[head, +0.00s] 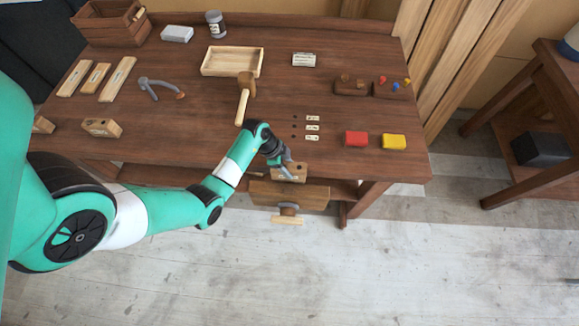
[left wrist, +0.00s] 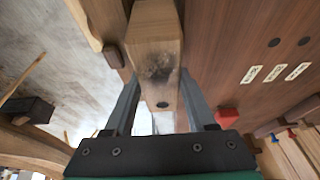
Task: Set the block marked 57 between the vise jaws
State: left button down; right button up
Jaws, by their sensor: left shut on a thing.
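My left gripper (head: 287,160) is shut on a light wooden block (head: 290,174) at the bench's front edge. In the left wrist view the block (left wrist: 154,45) sits between the two fingers, with a dark smudge and a small hole on it. I cannot read a number on it. The vise (head: 289,196), with its wide wooden outer jaw, is on the bench front just below the block in the head view. I cannot tell whether the block is above the jaw gap or within it. My right gripper is not in view.
Another block (head: 101,128) lies at the bench's front left. A mallet (head: 244,98) lies behind my left arm. Small white labels (head: 312,127) and dark holes lie behind the vise.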

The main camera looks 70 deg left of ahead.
pick_arm(q)
jog(key=f, duration=0.1)
jog(key=f+b, duration=0.1)
jog(key=f, duration=0.1)
jog(key=shift+w, duration=0.25)
jog(key=shift+f, duration=0.2)
jog(key=shift+f, duration=0.15)
jog(key=shift+c, duration=1.1)
grip_release()
jog(key=shift+s, duration=0.1)
jog(key=p+v, duration=0.4)
jog(key=v, duration=0.8)
